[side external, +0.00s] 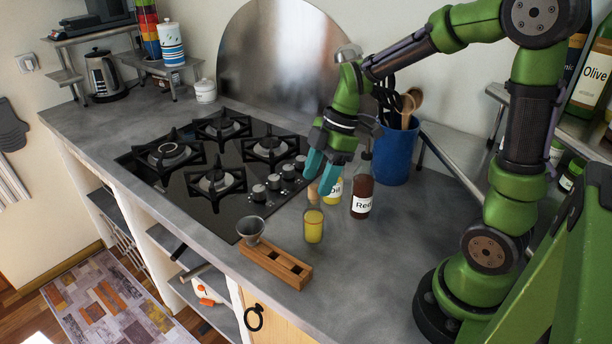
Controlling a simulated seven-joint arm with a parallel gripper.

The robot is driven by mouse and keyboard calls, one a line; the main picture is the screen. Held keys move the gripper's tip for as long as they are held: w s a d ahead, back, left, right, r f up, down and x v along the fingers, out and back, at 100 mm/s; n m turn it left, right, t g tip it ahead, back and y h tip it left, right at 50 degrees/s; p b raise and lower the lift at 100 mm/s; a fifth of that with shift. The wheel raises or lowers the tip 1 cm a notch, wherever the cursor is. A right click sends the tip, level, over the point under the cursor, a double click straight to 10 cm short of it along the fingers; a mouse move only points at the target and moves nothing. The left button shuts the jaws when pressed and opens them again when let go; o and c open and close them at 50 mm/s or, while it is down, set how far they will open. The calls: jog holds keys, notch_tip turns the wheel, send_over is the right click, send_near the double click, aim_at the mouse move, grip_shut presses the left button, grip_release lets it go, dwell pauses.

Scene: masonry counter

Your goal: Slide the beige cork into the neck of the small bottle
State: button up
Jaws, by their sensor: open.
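The small bottle (314,228) stands upright on the counter, with yellow liquid inside. The beige cork (313,193) shows directly above it, at the top of its neck. I cannot tell from this view how deep the cork sits in the neck, or whether it only lines up with it. My gripper (321,174) points down with its teal fingers just above and around the cork's upper part. It is open. The fingers partly hide the cork's top.
A yellow bottle labelled Oil (334,189) and a dark red bottle (362,193) stand close behind, right of my gripper. A wooden block (284,268) with a metal funnel (250,230) lies in front. A blue utensil crock (396,155) and a gas hob (215,165) flank the area. Front-right counter is clear.

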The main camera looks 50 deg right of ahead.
jog(key=v, duration=1.4)
jog(key=shift+r, duration=0.35)
jog(key=shift+s+d, duration=0.15)
jog(key=s+a+f+m+t, duration=0.2)
jog(key=s+a+m, duration=0.1)
jog(key=m, duration=0.5)
jog(key=s+a+f+m+t+h, duration=0.1)
jog(key=s+a+f+m+t, duration=0.1)
jog(key=a+m, duration=0.4)
jog(key=s+m+t, duration=0.1)
jog(key=s+m, duration=0.1)
jog(key=m, duration=0.1)
jog(key=shift+s+f+t+h, duration=0.2)
jog(key=shift+s+t+h, duration=0.1)
jog(key=shift+s, duration=0.05)
